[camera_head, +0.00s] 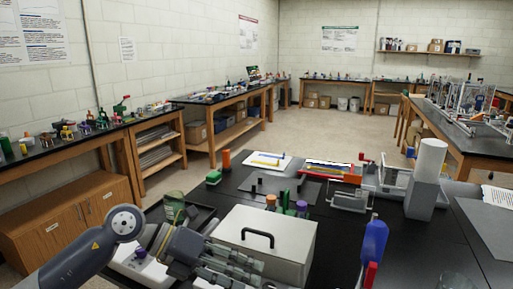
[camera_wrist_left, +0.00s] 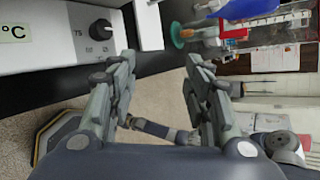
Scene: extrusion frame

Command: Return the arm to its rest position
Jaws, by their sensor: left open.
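My left arm (camera_head: 85,258) comes in from the lower left in the head view. My left gripper (camera_head: 245,271) is low in that view, with its fingers pointing right in front of the white box with the black handle (camera_head: 285,233). In the left wrist view the two fingers of my left gripper (camera_wrist_left: 162,65) are apart, with nothing between them but the floor and distant surroundings. A white device with a black knob (camera_wrist_left: 60,40) is beside the left finger.
An extrusion frame (camera_head: 465,98) stands on the right-hand bench. Open floor (camera_head: 290,135) lies beyond.

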